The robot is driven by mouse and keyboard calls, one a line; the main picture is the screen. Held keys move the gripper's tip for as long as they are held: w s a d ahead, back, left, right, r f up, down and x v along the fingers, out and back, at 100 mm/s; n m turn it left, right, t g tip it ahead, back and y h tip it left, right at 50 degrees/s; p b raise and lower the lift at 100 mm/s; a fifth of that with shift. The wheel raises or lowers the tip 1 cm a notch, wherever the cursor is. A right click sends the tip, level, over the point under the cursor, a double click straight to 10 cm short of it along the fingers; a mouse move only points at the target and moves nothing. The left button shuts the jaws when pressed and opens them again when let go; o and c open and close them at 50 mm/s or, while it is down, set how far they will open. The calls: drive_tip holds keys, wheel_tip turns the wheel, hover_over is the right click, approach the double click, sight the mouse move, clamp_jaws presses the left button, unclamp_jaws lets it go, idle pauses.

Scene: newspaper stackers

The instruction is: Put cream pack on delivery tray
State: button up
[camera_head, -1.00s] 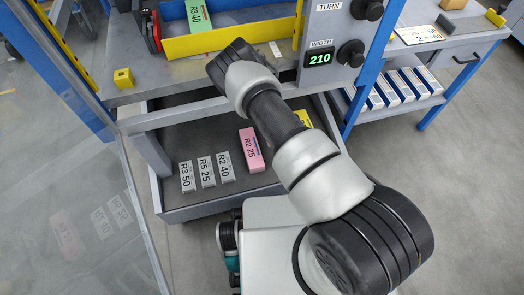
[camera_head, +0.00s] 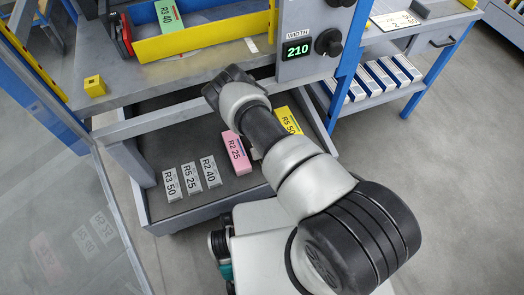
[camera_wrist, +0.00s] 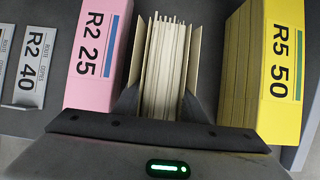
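The cream pack (camera_wrist: 165,70) shows in the wrist view as a narrow stack of pale sheets. It stands between the pink R2 25 pack (camera_wrist: 97,50) and the yellow R5 50 pack (camera_wrist: 280,70). My gripper (camera_wrist: 165,100) is lowered around it, with one finger on each side. Narrow dark gaps show between the fingers and the sheets, so it looks open. I cannot tell which surface is the delivery tray.
Above is a bench with a yellow-edged bin (camera_head: 205,38) holding a green pack (camera_head: 169,16) and a yellow block (camera_head: 95,86). A side bench (camera_head: 425,32) stands right.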

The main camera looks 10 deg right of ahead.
drive_tip(key=shift+o, duration=1.2)
drive_tip(key=p+v, duration=0.4)
drive_tip(key=v, duration=0.8)
